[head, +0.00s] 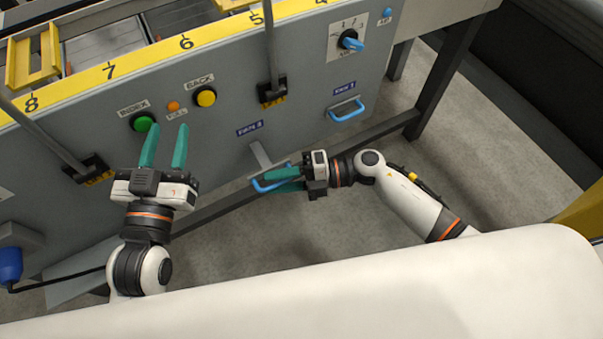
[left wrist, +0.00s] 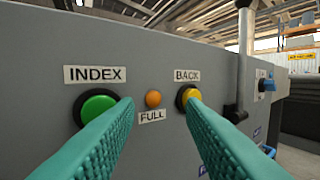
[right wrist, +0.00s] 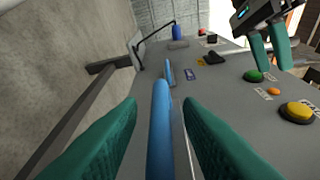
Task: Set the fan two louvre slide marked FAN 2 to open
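The FAN 2 label (head: 250,128) is on the grey panel. Below it a grey bar (head: 260,155) stands out toward the blue FAN 2 handle (head: 258,186), farther from the panel than the other blue handle. My right gripper (head: 268,180) is at this handle. In the right wrist view the blue bar (right wrist: 160,135) runs between its two green fingers, with a gap on each side, so the gripper is open around it. My left gripper (head: 165,130) is open and empty, in front of the panel near the green INDEX button (head: 143,122).
The FAN 1 handle (head: 346,113) sits close to the panel at right. A yellow BACK button (head: 205,97), an orange FULL light (head: 173,106) and a rotary switch (head: 350,40) are on the panel. A slanting rail (head: 385,130) runs low behind the right arm. The floor (head: 330,230) is clear.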

